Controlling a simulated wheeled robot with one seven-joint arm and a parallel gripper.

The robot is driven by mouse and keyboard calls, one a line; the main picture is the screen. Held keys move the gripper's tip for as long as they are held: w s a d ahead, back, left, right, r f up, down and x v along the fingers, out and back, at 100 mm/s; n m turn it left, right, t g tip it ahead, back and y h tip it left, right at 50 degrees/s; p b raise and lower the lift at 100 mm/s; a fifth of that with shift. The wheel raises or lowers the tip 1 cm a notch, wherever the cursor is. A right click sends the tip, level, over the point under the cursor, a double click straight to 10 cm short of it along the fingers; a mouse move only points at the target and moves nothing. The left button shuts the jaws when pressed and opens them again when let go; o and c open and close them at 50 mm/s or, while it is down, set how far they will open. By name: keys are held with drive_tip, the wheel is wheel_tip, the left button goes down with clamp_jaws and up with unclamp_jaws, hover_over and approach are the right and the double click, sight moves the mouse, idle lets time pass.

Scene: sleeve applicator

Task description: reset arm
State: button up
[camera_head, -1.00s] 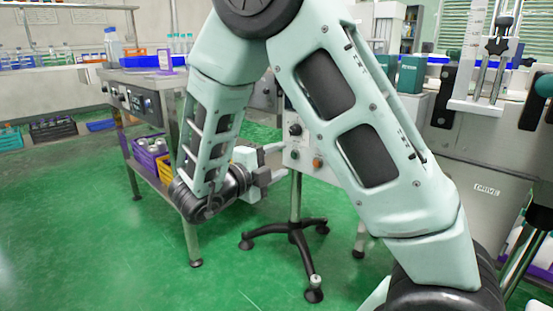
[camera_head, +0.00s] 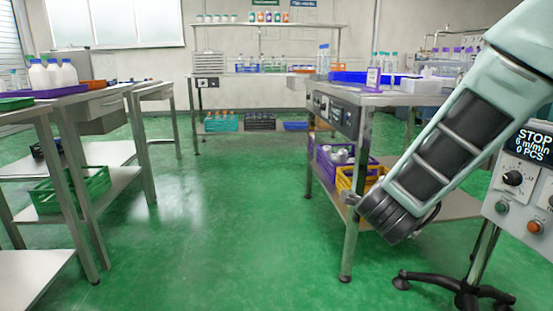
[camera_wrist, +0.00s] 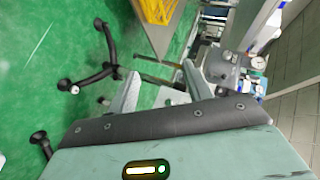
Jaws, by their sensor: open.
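My gripper (camera_wrist: 160,78) shows in the wrist view with its two pale fingers spread apart. Nothing is between them, and the green floor and a blurred stand lie beyond. In the head view my forearm slants down from the upper right to a dark wrist joint, in front of the steel table (camera_head: 345,232). The gripper itself cannot be made out there.
A control box (camera_head: 522,180) on a black wheeled stand (camera_head: 465,288) is close on the right. A purple crate (camera_head: 330,165) and a yellow crate (camera_head: 352,180) sit on the table's lower shelf. Benches stand left. The middle floor (camera_head: 220,215) is clear.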

drive_tip(key=s+a+f+n+g+y, duration=0.1)
drive_tip(key=s+a+n+g+y, duration=0.1)
drive_tip(key=s+a+n+y, duration=0.5)
drive_tip(key=s+a+n+g+y, duration=0.2)
drive_tip(key=s+a+n+y, duration=0.2)
drive_tip(key=a+n, duration=0.6)
drive_tip(key=s+d+f+n+g+h+p, duration=0.15)
drive_tip(key=s+n+g, duration=0.35)
drive_tip(key=s, duration=0.5)
drive_tip(key=s+d+n+g+h+b, duration=0.1)
drive_tip(key=s+d+n+g+h, duration=0.1)
drive_tip(key=s+n, duration=0.65)
wheel_tip(320, 180, up, 38)
drive_tip(key=m+p, duration=0.1)
drive_tip(key=p, duration=3.7)
drive_tip(key=shift+s+f, duration=0.15)
drive_tip(key=shift+f, duration=0.1)
